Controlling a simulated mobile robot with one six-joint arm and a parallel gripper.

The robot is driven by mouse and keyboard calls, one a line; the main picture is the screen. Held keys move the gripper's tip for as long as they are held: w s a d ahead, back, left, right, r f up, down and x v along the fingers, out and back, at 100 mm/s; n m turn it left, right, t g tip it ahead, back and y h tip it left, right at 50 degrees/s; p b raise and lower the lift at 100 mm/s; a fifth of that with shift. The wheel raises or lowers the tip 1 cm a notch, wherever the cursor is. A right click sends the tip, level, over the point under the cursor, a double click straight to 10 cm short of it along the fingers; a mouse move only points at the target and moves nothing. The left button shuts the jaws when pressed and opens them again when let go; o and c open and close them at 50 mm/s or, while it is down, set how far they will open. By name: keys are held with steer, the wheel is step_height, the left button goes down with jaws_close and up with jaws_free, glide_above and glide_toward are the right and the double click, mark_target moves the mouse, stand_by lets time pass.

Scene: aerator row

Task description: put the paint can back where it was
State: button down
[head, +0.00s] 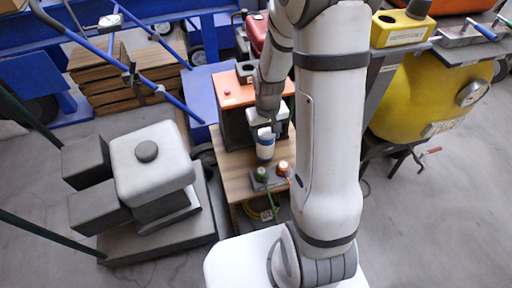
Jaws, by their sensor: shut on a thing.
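A small white and blue can (265,150), which looks like the paint can, is upright just below my gripper (265,128). My gripper points down over the low wooden table (234,184) and is shut on the can's top. I cannot tell whether the can's base touches the tabletop or hangs a little above it. My arm hides the area right of the can.
An orange and dark box (233,92) stands behind the can. A grey block with a green and an orange-topped fitting (270,178) lies in front. A grey and white machine (150,165) stands left, and a yellow tank (425,95) right.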

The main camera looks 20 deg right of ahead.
steer(key=shift+d+f+b, duration=0.15)
steer(key=shift+f+b, duration=0.15)
steer(key=shift+f, duration=0.7)
steer(key=shift+d+f+b, duration=0.1)
steer(key=shift+f+b, duration=0.2)
steer(key=shift+f, duration=0.8)
steer(key=shift+f, duration=0.15)
steer(key=c, duration=0.6)
jaws_free()
